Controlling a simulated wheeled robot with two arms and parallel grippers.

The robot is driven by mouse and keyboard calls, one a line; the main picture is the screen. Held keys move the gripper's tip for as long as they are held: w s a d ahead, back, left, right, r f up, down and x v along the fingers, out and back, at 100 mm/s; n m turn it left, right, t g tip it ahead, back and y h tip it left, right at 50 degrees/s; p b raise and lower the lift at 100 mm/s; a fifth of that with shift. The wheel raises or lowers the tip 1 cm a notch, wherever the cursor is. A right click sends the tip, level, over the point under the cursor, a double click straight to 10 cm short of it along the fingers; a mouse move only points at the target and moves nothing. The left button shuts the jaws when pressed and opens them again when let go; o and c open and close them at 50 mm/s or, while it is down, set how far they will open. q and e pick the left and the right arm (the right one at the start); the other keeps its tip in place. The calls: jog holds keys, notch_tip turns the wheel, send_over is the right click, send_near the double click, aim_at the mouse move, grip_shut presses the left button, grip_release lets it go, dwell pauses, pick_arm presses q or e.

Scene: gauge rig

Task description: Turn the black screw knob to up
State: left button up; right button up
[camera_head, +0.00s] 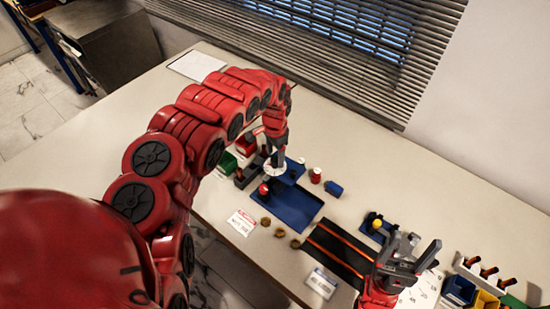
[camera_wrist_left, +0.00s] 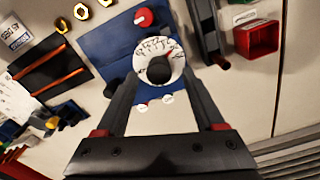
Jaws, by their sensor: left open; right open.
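A small red mark shows on the dial above and right of the knob. The dial is on a blue rig (camera_wrist_left: 122,48), and its white edge shows in the head view (camera_head: 273,171). My left gripper (camera_wrist_left: 160,74) is open, with its fingers on either side of the knob; contact cannot be told. In the head view my left gripper (camera_head: 277,157) hides the knob. My right gripper (camera_head: 412,252) is open and empty at the lower right.
A red knob (camera_wrist_left: 143,17) stands on the rig near the dial. A red-topped piece (camera_head: 315,175) and a blue block (camera_head: 333,188) stand to the right. Several brass nuts (camera_head: 280,233) and a black mat with orange strips (camera_head: 340,248) lie nearer. The back right table is clear.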

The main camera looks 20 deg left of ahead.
pick_arm(q)
jog(key=shift+f, duration=0.7)
grip_shut()
